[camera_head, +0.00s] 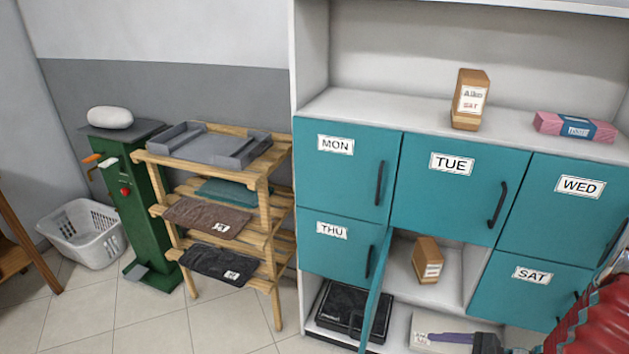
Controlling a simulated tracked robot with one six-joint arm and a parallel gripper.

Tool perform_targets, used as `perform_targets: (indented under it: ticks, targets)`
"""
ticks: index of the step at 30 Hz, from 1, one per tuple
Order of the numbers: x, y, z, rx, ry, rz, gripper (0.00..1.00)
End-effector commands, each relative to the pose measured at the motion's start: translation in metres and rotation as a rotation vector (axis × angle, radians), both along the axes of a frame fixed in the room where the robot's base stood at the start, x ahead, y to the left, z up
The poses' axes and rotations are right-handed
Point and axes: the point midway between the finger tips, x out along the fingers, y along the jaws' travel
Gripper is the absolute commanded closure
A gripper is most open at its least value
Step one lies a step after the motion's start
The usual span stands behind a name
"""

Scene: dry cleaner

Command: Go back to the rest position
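My arm shows at the lower right as a red ribbed sleeve (600,318). In front of it, at the bottom edge, is a dark end part with a slim purple-grey piece (452,338) pointing left, probably part of my gripper. It is low in front of the teal cabinet (345,165), near a pale labelled box (425,322) on the bottom shelf. The picture edge cuts off most of this end, so its opening and any held thing cannot be made out. No rest position is marked in view.
An open teal door (376,292) juts out beside a compartment holding a brown labelled package (427,262). A wooden rack (262,205), green machine (150,215) and white basket (82,235) stand left. Tiled floor is clear.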

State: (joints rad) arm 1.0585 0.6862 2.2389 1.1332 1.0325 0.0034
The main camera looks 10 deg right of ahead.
Motion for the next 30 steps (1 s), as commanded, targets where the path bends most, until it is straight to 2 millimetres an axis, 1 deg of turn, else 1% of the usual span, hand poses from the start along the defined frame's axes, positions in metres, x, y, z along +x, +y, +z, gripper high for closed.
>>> perform_targets:
  ticks: [1,3,12,21,30]
  targets:
    - [-0.001,0.008,0.009,-0.034,-0.003,0.061,0.27]
    - [-0.005,0.018,0.019,-0.076,-0.004,0.144,0.27]
    - [-0.022,0.052,0.059,-0.268,-0.014,0.474,0.27]
    - [-0.038,0.073,0.095,-0.473,-0.035,0.770,0.27]
    - [-0.048,0.088,0.132,-0.690,-0.070,1.032,0.27]
